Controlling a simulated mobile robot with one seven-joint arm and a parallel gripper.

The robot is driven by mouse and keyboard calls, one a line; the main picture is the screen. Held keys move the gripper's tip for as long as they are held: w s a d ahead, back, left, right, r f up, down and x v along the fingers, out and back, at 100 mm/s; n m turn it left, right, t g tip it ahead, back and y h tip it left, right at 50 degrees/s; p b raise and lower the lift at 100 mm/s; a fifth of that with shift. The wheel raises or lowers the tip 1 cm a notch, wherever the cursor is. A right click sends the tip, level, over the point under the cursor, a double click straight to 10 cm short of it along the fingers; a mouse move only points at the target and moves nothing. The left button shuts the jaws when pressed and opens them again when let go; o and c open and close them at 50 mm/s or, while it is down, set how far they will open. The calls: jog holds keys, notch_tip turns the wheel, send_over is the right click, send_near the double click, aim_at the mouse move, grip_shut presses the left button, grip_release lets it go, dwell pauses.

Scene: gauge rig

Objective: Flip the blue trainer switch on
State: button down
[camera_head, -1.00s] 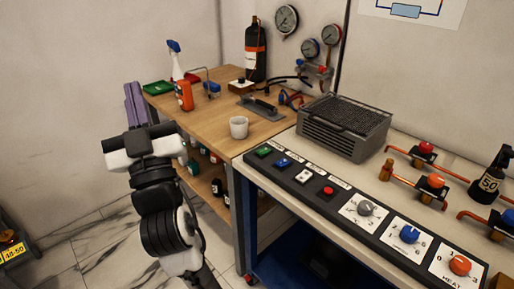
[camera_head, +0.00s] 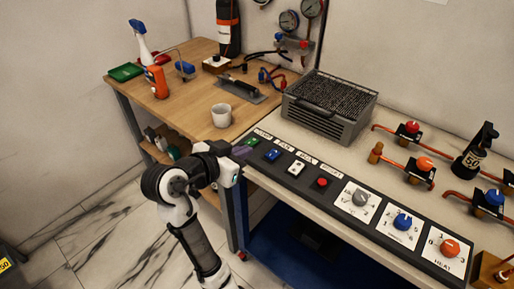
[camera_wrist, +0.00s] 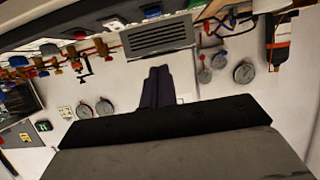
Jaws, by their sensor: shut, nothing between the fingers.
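The blue trainer switch (camera_head: 272,155) is a small rocker on the black panel strip (camera_head: 340,217) along the bench's front edge. It lies between a green switch (camera_head: 252,142) and a white switch (camera_head: 297,168). I cannot tell its on or off position. My gripper (camera_head: 241,152) is at the panel's left end, just left of the green switch, with its purple fingers partly hidden behind my wrist. In the wrist view its fingers (camera_wrist: 157,86) are together and empty, pointing towards the grey grille box. I cannot tell whether they touch the panel.
A red button (camera_head: 321,183) and several knobs continue along the panel to the right. The grey grille box (camera_head: 329,104) stands behind the switches. A white cup (camera_head: 221,115) is on the wooden table (camera_head: 190,100) near my gripper. Pipes with valves cover the right side.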

jog(key=shift+d, duration=0.1)
jog(key=p, duration=0.2)
send_over(264, 164)
jog(key=f, duration=0.2)
jog(key=d+f, duration=0.1)
jog(key=shift+w+f, duration=0.35)
jog(key=shift+w, duration=0.05)
jog(key=shift+s+a+f+p, duration=0.15)
jog(key=shift+f+p, duration=0.1)
jog(key=shift+f, duration=0.4)
jog(key=shift+s+a+f+p, duration=0.1)
jog(key=shift+a+f+p, duration=0.1)
jog(key=shift+f, duration=0.4)
jog(key=shift+s+f, duration=0.1)
jog(key=shift+f, duration=0.6)
jog(key=shift+a+f+b, duration=0.1)
jog(key=shift+f+b, duration=0.4)
jog(key=shift+f, duration=0.05)
jog(key=shift+r, duration=0.25)
